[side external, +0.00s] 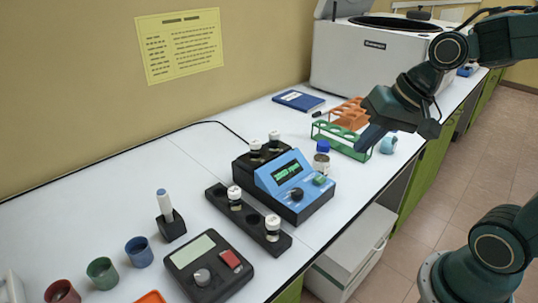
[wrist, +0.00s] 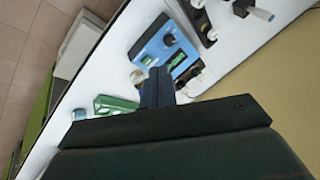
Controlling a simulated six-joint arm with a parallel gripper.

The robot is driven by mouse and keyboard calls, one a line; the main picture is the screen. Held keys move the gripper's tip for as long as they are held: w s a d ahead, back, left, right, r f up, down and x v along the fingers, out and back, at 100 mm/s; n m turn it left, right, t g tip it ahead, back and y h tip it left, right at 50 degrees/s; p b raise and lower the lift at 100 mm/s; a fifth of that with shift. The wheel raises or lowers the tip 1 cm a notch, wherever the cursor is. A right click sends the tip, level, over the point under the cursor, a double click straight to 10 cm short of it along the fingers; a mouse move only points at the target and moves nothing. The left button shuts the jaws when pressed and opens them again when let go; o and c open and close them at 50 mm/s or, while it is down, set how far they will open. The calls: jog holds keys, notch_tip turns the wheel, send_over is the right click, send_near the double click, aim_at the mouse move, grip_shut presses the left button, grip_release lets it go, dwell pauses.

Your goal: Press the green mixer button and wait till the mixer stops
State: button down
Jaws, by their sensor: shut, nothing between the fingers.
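The mixer (side external: 288,186) is a blue and black box on the white bench, with a lit green display (side external: 287,172) and a black knob (side external: 297,194). Its green button (side external: 320,181) is on the right side of the sloped front panel in the side view. White-capped vials (side external: 274,139) stand in the black block at its back. My gripper (side external: 364,146) is shut and empty, above the bench to the right of the mixer and apart from it. In the wrist view the shut fingers (wrist: 157,86) point toward the mixer (wrist: 152,42) and cover part of the view near it.
A blue-capped jar (side external: 322,161) stands close behind the mixer. A green rack (side external: 341,138) and an orange rack (side external: 350,112) are near my gripper. A black vial holder (side external: 248,215) and a black device with a red button (side external: 210,264) stand in front.

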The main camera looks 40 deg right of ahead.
aim_at(324, 178)
jog(key=w+d+f+m+y, duration=0.2)
jog(key=w+f+m, duration=0.1)
jog(key=w+m, duration=0.2)
jog(key=w+d+f+m+t+y, duration=0.1)
jog(key=w+d+f+m+y, duration=0.1)
jog(key=w+m, duration=0.4)
jog(key=shift+w+d+f+m+t+y, duration=0.3)
jog(key=shift+d+f+m, duration=0.1)
jog(key=shift+d+m, duration=0.5)
jog(key=shift+f, duration=0.15)
jog(key=shift+f, duration=4.25)
jog(key=shift+f, duration=0.9)
jog(key=shift+r, duration=0.95)
